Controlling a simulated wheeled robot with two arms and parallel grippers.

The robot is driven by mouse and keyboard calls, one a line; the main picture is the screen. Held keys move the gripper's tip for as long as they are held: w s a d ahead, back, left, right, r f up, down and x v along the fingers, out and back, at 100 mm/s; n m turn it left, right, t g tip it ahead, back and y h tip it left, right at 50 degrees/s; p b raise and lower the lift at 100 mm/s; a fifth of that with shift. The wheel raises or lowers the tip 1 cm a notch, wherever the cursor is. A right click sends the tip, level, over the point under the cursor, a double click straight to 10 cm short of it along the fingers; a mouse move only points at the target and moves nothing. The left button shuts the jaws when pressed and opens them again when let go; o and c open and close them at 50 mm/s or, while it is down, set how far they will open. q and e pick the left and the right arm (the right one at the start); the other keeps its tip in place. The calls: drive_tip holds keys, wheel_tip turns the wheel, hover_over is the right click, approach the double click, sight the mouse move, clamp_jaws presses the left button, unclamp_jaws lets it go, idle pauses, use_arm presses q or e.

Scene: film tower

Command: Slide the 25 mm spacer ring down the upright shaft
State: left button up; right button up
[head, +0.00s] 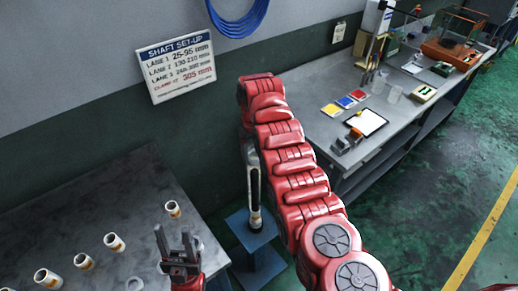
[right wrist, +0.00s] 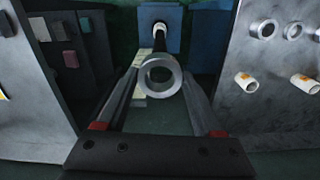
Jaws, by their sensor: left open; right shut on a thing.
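The spacer ring (right wrist: 145,76), a short grey metal ring, sits between the long fingers of my right gripper (right wrist: 160,72), which is shut on it. The dark upright shaft (right wrist: 160,42) stands behind the ring in the right wrist view, in line with its hole. I cannot tell for sure whether the ring is around the shaft. In the head view, the shaft's lower end (head: 256,222) shows on a blue pedestal (head: 262,244); the ring is not clear there. My left gripper (head: 177,243) is open and empty above the grey table.
The grey table (head: 95,205) at left holds several white tubes with orange labels (head: 115,242) and some metal rings. A workbench (head: 330,128) at right carries cards, a clipboard (head: 366,122) and boxes. My right arm hides part of the space between. A set-up sign (head: 177,65) hangs on the wall.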

sight(255, 170)
drive_tip(key=shift+s+f, duration=0.15)
drive_tip(key=shift+f, duration=0.3)
wheel_tip(255, 170, down, 2)
drive_tip(key=shift+f+b, duration=0.15)
drive_tip(key=shift+b, duration=0.15)
drive_tip(key=shift+f, duration=0.55)
drive_tip(key=shift+f+b, duration=2)
drive_tip(key=shift+f, duration=0.4)
drive_tip(key=o, duration=1.4)
drive_tip(key=shift+o, duration=0.2)
